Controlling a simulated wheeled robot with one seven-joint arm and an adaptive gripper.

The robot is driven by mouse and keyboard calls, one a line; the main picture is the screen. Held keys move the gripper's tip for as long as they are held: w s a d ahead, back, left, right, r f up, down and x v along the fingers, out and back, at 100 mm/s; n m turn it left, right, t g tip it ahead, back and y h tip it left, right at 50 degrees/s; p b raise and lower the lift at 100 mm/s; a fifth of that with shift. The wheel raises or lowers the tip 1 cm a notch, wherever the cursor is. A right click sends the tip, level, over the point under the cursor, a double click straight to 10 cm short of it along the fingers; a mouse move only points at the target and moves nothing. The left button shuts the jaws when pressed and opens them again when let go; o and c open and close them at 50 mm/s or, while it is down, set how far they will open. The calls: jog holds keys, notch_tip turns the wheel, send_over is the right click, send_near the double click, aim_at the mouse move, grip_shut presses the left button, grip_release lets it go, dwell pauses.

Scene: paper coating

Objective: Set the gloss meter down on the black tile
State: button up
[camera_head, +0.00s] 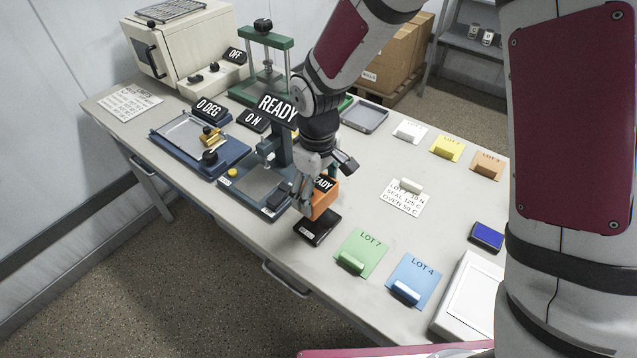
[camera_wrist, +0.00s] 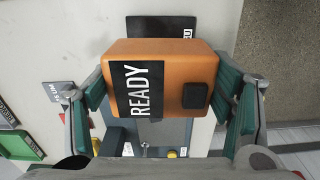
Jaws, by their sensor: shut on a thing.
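The gloss meter is an orange box with a black "READY" display (camera_head: 321,199). It also shows large in the wrist view (camera_wrist: 185,75). My gripper (camera_head: 312,190) is shut on it, with one green-padded finger on each side in the wrist view (camera_wrist: 165,95). The black tile (camera_head: 315,230) lies on the table near its front edge, just below the gloss meter in the head view. In the wrist view part of the black tile (camera_wrist: 160,26) shows beyond the meter; the rest is hidden. I cannot tell whether meter and tile touch.
A blue-based test stand (camera_head: 255,190) marked "READY" is close on the left. A green LOT 7 sheet (camera_head: 362,252) and a blue LOT 4 sheet (camera_head: 413,280) lie to the right. A written card (camera_head: 403,200) lies behind. Bare table lies between tile and card.

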jog(key=shift+f+b, duration=1.65)
jog(key=shift+f, duration=1.7)
jog(key=shift+s+d+f, duration=0.1)
jog(key=shift+s+d, duration=0.05)
jog(key=shift+d, duration=0.05)
jog(key=o, duration=1.5)
